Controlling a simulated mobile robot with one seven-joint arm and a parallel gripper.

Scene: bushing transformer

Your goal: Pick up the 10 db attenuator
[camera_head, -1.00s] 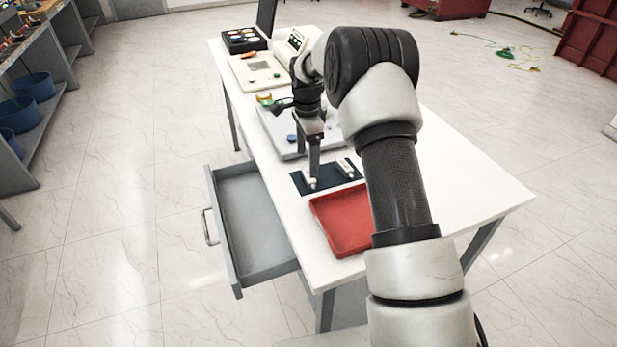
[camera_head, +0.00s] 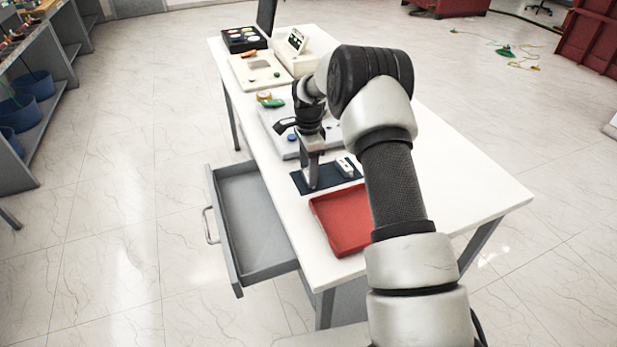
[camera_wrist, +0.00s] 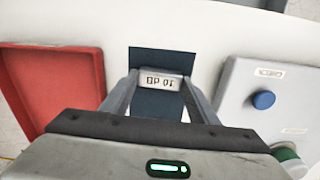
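The 10 dB attenuator (camera_wrist: 161,79) is a small light block whose label reads upside down in the wrist view. It lies on the dark blue mat (camera_wrist: 163,56). My gripper (camera_wrist: 160,84) points down over it, with one finger on each side, close to its ends. The fingers look open, and I cannot make out firm contact. In the head view, my gripper (camera_head: 310,184) is low over the left part of the mat (camera_head: 328,180) and hides this attenuator. A second small white block (camera_head: 345,166) sits on the right part of the mat.
A red tray (camera_head: 343,243) stands in front of the mat, on the white table (camera_head: 455,185). A grey panel (camera_wrist: 240,105) with a blue knob (camera_wrist: 263,100) is beside the mat. An open drawer (camera_head: 252,215) sticks out at the left. The table's right side is clear.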

